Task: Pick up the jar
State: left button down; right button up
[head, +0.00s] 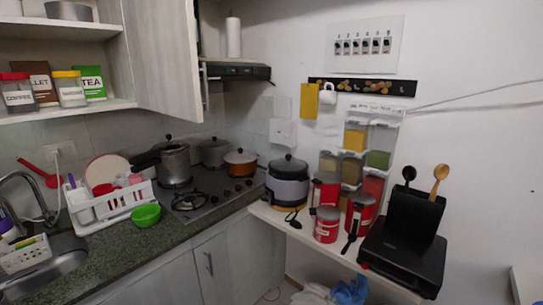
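Several jar-like containers show in the head view. A clear jar with a red lid (17,92) and a clear jar with a yellow lid (69,88) stand on the open cabinet shelf at the upper left. Red canisters with grey lids stand on the white ledge at the right: one at the front (327,224), one behind it (325,188) and one to the right (359,212). I cannot tell which one is the task's jar. Neither of my grippers is in view.
Wall-mounted spice dispensers (355,138) hang above the ledge. A grey and black cooker (287,186) stands left of the canisters, and a black appliance (402,258) right of them. A cabinet door (165,50) hangs open. A dish rack (112,207) and green bowl (146,215) occupy the counter.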

aim_at(70, 93)
jog(key=u, duration=1.75)
